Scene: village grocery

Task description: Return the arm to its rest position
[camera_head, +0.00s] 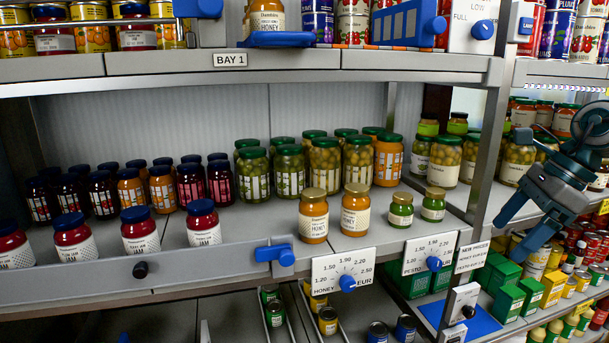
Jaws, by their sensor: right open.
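My right gripper (522,212) is at the right side of the head view, in front of the right-hand shelving. Its two dark fingers are spread apart and point down and to the left. Nothing is between the fingers. The gripper appears apart from the jars and shelf boards behind it. My left gripper is not in this view.
A shelf (185,277) holds jam jars (141,230), honey jars (314,216) and small green jars (401,210). A honey price dial (330,268) hangs on its front edge. Green boxes (508,302) stand low at right, beside a blue mat (478,325).

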